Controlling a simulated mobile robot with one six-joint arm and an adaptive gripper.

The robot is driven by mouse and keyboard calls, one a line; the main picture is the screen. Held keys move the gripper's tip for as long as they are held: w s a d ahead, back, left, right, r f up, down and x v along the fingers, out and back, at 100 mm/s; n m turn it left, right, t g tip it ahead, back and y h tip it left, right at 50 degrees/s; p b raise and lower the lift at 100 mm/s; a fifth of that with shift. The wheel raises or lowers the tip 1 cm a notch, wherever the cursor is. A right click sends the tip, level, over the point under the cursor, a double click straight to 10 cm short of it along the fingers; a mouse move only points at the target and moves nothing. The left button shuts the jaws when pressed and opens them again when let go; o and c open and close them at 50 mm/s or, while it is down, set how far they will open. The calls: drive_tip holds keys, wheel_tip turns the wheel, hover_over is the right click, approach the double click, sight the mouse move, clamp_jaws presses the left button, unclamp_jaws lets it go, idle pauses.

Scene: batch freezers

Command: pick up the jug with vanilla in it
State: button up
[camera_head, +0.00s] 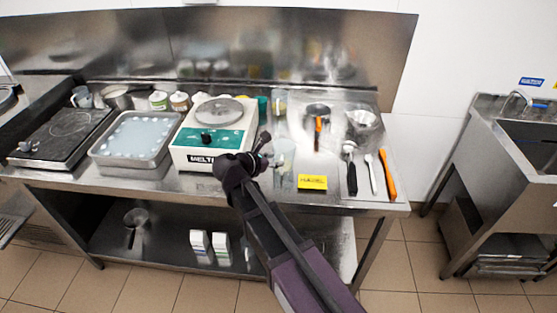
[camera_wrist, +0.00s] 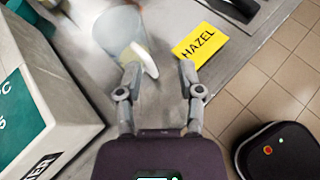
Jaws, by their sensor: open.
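A clear, see-through jug (camera_wrist: 112,38) stands on the steel table just beyond my gripper in the wrist view. Its pale handle (camera_wrist: 148,62) points toward me and lies between the fingertips, nearer the left one. Something pale yellowish shows low in it, but I cannot tell whether it is vanilla. In the head view the jug (camera_head: 284,153) is faint, just right of my gripper (camera_head: 264,150). My gripper (camera_wrist: 159,76) is open and empty, with the fingers on either side of the handle end. A yellow note (camera_wrist: 199,45) reading HAZEL lies right of the jug.
A white and green melting machine (camera_head: 208,137) stands close on the left. Several utensils, including an orange-handled one (camera_head: 387,175), lie on the right. A tray (camera_head: 135,145) and a dark plate (camera_head: 62,132) are farther left. Another clear jug (camera_head: 82,97) stands at the back left.

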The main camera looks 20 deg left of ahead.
drive_tip(key=a, duration=0.1)
drive_tip(key=a+n, duration=0.1)
drive_tip(key=s+a+r+n+t, duration=0.1)
drive_tip(key=shift+s+a, duration=0.1)
drive_tip(key=shift+a, duration=0.1)
drive_tip(key=b+x, duration=0.3)
drive_tip(key=x, duration=0.5)
drive_tip(key=shift+f, duration=0.15)
idle(0.3)
drive_tip(key=shift+b+x, duration=1.2)
drive_tip(key=shift+x, duration=1.7)
drive_tip(key=shift+a, duration=0.1)
